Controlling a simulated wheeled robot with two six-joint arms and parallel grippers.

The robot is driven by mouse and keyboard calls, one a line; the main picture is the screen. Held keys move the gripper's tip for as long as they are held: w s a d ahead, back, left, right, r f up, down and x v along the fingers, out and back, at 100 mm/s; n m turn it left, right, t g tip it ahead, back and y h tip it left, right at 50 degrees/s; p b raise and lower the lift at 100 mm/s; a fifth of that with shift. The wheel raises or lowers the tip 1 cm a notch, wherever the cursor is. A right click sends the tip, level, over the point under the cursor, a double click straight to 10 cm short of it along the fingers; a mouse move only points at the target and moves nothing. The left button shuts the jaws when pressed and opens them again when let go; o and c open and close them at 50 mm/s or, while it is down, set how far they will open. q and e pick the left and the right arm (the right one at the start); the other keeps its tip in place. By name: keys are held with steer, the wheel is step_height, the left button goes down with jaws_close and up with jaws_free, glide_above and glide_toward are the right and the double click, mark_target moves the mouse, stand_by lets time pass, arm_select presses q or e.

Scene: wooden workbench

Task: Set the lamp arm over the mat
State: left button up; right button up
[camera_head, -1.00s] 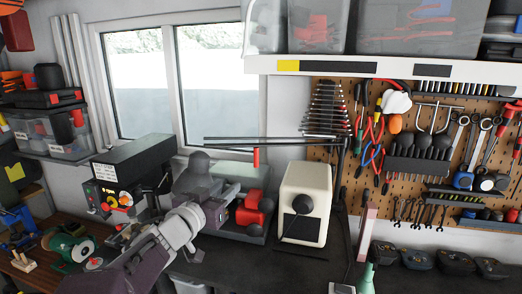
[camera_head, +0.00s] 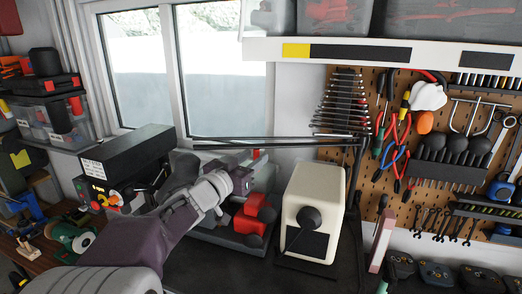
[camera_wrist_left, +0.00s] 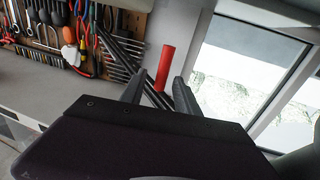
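The lamp arm (camera_head: 290,142) is a pair of thin dark bars running level above the bench, joined at the right to a dark upright post (camera_head: 355,180). A red handle (camera_head: 256,154) hangs near its left part, mostly hidden behind my left gripper. In the left wrist view the red handle (camera_wrist_left: 165,67) stands just beyond and between the fingertips of my left gripper (camera_wrist_left: 159,85). The fingers are apart, with no clear contact on the handle. The mat cannot be made out with certainty. My right gripper is out of view.
A cream box-shaped machine (camera_head: 313,200) stands under the lamp arm. A red-and-grey machine (camera_head: 250,220) sits behind my left wrist. A black box-shaped machine (camera_head: 125,155) stands at left. A tool pegboard (camera_head: 430,190) and shelf (camera_head: 370,52) are at right. Dark bench surface (camera_head: 205,270) is clear in front.

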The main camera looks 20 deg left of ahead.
arm_select(q)
steer(key=w, duration=0.4)
steer(key=w+p, duration=0.1)
steer(key=w, duration=0.1)
steer(key=shift+w+d+f, duration=0.15)
steer(key=shift+d+f, duration=0.05)
steer(key=shift+f, duration=0.2)
steer(key=shift+s+r, duration=0.3)
steer(key=shift+s, duration=0.4)
steer(key=shift+c, duration=1)
steer(key=c, duration=0.5)
jaws_close()
steer(key=shift+f, duration=0.1)
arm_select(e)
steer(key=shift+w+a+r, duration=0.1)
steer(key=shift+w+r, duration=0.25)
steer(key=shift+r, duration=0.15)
arm_select(q)
steer(key=shift+f, duration=0.1)
